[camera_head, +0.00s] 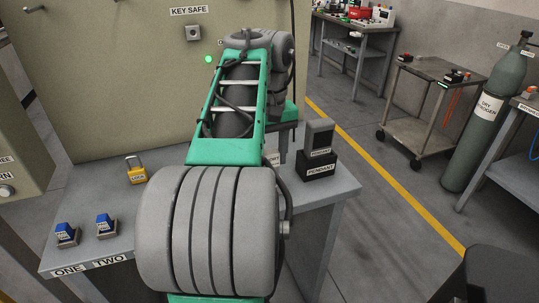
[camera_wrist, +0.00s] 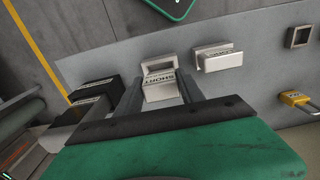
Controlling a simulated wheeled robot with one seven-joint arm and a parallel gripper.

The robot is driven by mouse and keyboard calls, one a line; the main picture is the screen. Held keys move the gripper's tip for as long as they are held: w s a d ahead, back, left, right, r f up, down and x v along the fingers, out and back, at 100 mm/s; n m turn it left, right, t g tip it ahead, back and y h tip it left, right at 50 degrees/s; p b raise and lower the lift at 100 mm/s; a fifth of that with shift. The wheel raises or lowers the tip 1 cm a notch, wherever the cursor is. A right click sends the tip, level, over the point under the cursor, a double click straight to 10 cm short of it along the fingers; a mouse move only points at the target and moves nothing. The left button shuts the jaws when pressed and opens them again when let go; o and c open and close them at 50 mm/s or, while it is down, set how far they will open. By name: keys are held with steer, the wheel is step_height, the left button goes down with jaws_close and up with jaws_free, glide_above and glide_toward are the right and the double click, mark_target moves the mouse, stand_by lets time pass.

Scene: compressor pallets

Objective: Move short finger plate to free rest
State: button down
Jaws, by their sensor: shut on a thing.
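In the wrist view my gripper (camera_wrist: 160,85) has its two dark fingers on either side of a pale block labelled SHORT, the short finger plate (camera_wrist: 161,92). The jaws are closed on it. A pale frame with an opening (camera_wrist: 158,65) shows just beyond the plate; I cannot tell if the plate still touches it. Further right is an empty square rest (camera_wrist: 299,37) with a dark opening.
The grey bench (camera_head: 335,192) carries a yellow padlock (camera_head: 136,172), two blue pieces (camera_head: 67,234) at the front left and a black pendant holder (camera_head: 316,168) at the right. A beige panel (camera_head: 120,80) rises behind it. A cart (camera_head: 425,105) and gas cylinder (camera_head: 492,120) stand farther right.

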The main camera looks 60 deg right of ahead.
mark_target(270, 166)
steer(key=shift+f+b, duration=0.35)
steer(key=shift+f, duration=0.45)
steer(key=shift+f+b, duration=2.05)
stand_by(0.5)
steer(key=c, duration=0.6)
jaws_free()
steer(key=shift+c, duration=0.2)
step_height(270, 166, up, 8)
steer(key=p, duration=0.7)
steer(key=shift+p, duration=0.4)
steer(key=shift+f, duration=0.1)
